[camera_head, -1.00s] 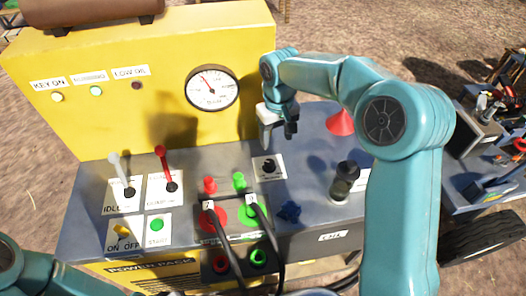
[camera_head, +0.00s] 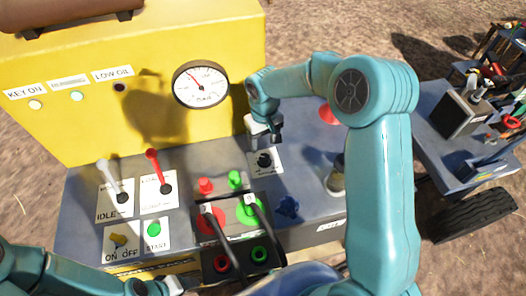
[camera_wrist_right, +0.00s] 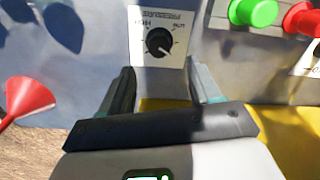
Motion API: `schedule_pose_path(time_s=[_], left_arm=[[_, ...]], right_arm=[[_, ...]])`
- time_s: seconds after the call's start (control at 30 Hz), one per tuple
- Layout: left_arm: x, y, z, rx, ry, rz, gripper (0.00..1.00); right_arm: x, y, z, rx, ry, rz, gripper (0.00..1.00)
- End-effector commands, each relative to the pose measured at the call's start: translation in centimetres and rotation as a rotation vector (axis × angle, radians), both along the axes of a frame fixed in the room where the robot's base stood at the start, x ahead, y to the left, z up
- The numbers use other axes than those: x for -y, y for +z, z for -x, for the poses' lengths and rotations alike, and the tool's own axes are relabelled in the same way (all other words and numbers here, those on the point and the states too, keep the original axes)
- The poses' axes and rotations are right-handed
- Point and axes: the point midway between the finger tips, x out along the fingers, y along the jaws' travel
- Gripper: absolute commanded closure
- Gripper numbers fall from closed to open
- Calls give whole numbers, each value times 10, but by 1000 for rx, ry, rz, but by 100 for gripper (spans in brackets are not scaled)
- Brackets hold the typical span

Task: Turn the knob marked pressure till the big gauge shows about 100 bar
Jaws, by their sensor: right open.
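The black pressure knob (camera_head: 264,160) sits on a white label plate on the grey panel; the right wrist view shows the knob (camera_wrist_right: 158,42) with the word PRESSURE above it. My right gripper (camera_head: 266,138) is just above and behind the knob in the head view. In the right wrist view its open jaws (camera_wrist_right: 160,82) point toward the knob, with nothing between them. The big round gauge (camera_head: 201,86) is on the yellow upright panel; its needle points up and left, its numbers too small to read. Part of my left gripper (camera_head: 172,285) shows at the bottom edge; its jaws are unclear.
Red and green connectors (camera_head: 206,186) with black hoses are left of the knob. White and red levers (camera_head: 155,165) stand at left.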

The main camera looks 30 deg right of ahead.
Motion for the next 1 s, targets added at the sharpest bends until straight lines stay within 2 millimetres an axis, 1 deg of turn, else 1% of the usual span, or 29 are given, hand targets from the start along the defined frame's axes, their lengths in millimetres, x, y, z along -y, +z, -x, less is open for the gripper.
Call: schedule_pose_path(time_s=[0.03,0.1,0.2,0.33,0.5,0.77,0.8,0.87,0.9,0.93,1.0], left_arm=[[0,5,0,0,0,0,40],[0,7,0,0,0,0,40],[0,11,0,0,0,0,40],[0,14,0,-1,0,0,40],[0,15,0,0,0,0,40],[0,15,0,0,0,0,40],[0,15,0,0,0,0,40],[0,15,0,0,0,0,40],[0,15,0,0,0,0,40],[0,15,0,0,0,0,40],[0,15,0,0,0,0,40]], right_arm=[[0,-11,1,-6,1,0,37],[0,-27,1,-6,-1,-1,37],[0,-47,0,-4,1,0,37],[0,-65,-2,-3,0,1,37],[0,-77,-4,0,0,0,37],[0,-78,-4,1,0,1,37],[0,-78,-4,1,0,1,50],[0,-78,-4,1,0,1,70],[0,-78,-4,1,0,0,83],[0,-78,-4,1,0,0,93],[0,-78,-4,2,0,0,94]])
